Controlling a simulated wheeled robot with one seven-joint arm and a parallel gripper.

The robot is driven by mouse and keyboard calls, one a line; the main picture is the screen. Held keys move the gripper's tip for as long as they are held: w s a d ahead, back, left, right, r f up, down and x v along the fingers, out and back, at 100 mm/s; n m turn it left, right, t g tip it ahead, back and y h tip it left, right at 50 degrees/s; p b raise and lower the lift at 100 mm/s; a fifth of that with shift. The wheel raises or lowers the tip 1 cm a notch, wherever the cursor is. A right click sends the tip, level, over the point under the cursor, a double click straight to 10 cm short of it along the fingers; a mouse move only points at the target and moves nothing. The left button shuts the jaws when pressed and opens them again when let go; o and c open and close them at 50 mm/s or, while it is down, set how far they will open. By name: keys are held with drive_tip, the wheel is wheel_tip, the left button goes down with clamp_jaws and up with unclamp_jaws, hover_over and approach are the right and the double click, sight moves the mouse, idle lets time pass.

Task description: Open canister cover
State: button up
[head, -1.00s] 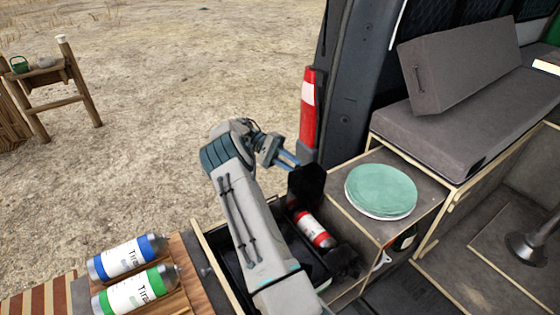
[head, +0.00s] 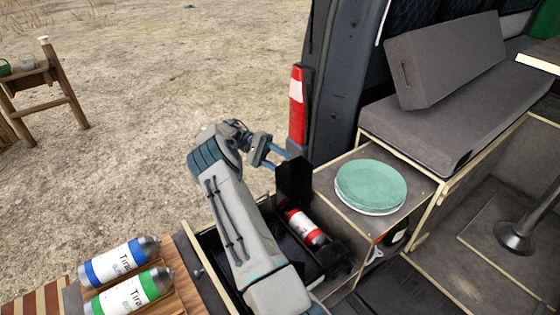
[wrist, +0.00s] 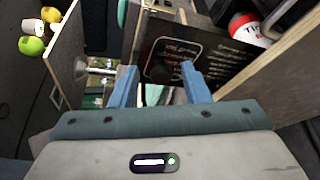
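The black canister cover (head: 294,183) stands raised beside the red and white canister (head: 303,226) in the open compartment. My gripper (head: 283,160) is at the cover's upper left edge in the head view. The red and white canister also shows at the upper right of the wrist view (wrist: 248,28).
A blue-banded canister (head: 119,261) and a green-banded canister (head: 128,293) lie on a wooden surface at lower left. Green plates (head: 370,185) sit on the counter right of the compartment. The van's rear pillar (head: 332,95) rises behind the cover. Open ground lies to the left.

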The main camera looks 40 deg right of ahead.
drive_tip(key=s+d+r+b, duration=0.5)
drive_tip(key=s+r, duration=0.5)
drive_tip(key=r, duration=0.1)
drive_tip(key=shift+s+d+r, duration=0.15)
drive_tip(key=shift+d, duration=0.15)
